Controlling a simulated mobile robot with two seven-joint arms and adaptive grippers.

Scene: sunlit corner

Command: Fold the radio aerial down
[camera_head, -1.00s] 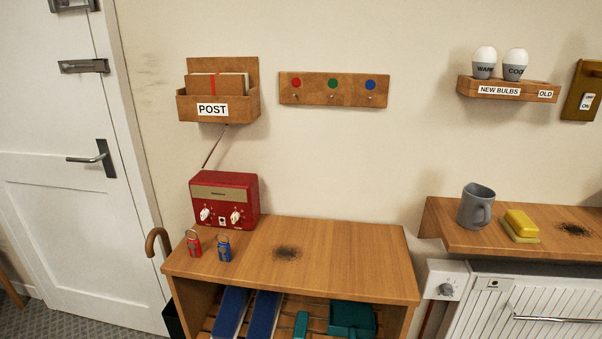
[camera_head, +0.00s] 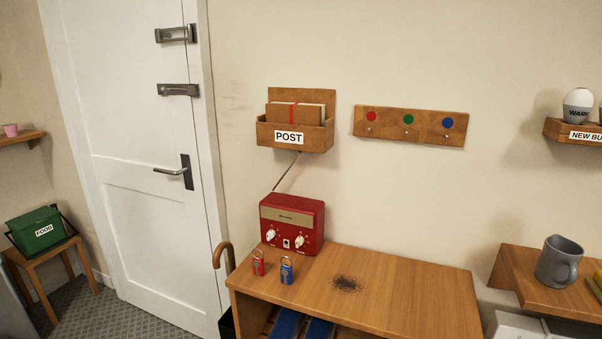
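A red radio (camera_head: 292,223) with a tan front strip and two white knobs stands at the back left of the wooden cabinet top. Its thin dark aerial (camera_head: 286,173) is raised, slanting up and to the right from the radio's top left. The aerial's upper end reaches the underside of the post box (camera_head: 295,136); I cannot tell whether they touch. Neither of my grippers is in view.
The cabinet top (camera_head: 410,290) is mostly clear, with a dark smudge. Red (camera_head: 258,263) and blue (camera_head: 287,270) key tags stand before the radio. A hook board (camera_head: 410,126) hangs right of the post box. A walking stick (camera_head: 222,254) leans at left, near the door (camera_head: 135,160).

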